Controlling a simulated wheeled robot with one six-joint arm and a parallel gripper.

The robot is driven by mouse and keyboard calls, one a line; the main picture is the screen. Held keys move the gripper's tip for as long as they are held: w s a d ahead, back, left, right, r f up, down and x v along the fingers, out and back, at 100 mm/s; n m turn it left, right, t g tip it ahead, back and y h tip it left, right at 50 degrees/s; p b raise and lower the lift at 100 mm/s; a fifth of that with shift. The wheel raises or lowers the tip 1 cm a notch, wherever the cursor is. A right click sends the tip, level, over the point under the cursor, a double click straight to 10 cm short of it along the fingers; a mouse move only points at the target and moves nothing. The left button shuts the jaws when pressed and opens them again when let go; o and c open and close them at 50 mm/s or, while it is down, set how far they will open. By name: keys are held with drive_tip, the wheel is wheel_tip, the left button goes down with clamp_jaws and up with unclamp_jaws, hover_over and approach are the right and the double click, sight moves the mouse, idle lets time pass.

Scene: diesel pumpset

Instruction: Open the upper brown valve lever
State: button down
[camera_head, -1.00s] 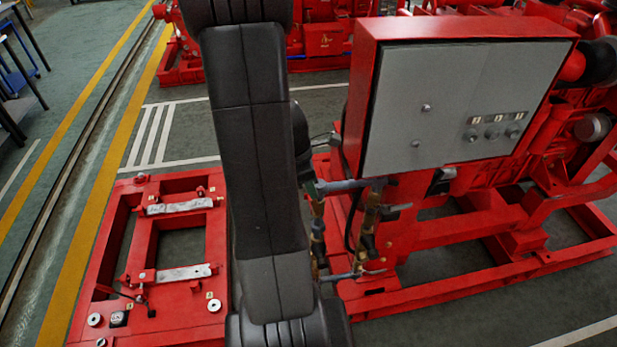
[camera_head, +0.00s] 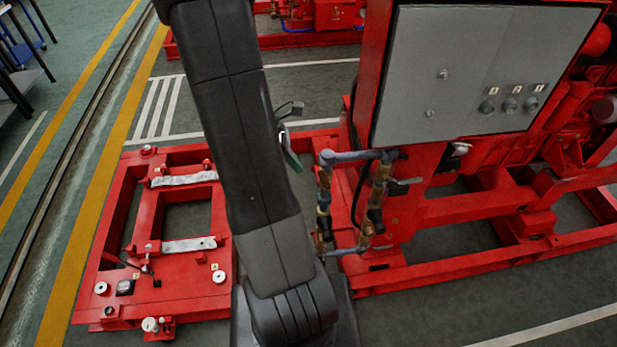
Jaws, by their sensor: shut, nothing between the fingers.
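The valve assembly stands left of the grey panel, with grey pipe (camera_head: 355,156) across its top and brass-brown valves on two vertical runs. The upper brown valve (camera_head: 382,173) is on the right run, with a small lever (camera_head: 405,181) pointing right. A lower brass valve (camera_head: 367,230) sits beneath it. My gripper (camera_head: 289,146) shows only in part past my arm's right edge, left of the pipes and apart from the lever. It is shut and empty.
The red control cabinet with its grey panel (camera_head: 470,75) overhangs right of the valves. A red base frame (camera_head: 110,235) lies on the left, and red skid rails (camera_head: 480,260) run right. Open floor (camera_head: 540,305) shows at the lower right.

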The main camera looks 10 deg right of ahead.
drive_tip(key=a+f+t+h+b, duration=0.25)
drive_tip(key=a+h, duration=0.35)
drive_tip(key=a, duration=0.3)
approach(325, 179)
wheel_tip(325, 179, down, 4)
drive_tip(key=d, duration=0.2)
drive_tip(key=shift+w+d+r+p, duration=0.1)
drive_tip(key=shift+w+d+p, duration=0.15)
drive_tip(key=shift+d, duration=0.2)
drive_tip(key=shift+w+d+p, duration=0.1)
drive_tip(key=shift+d+p, duration=0.25)
drive_tip(key=shift+d, duration=0.15)
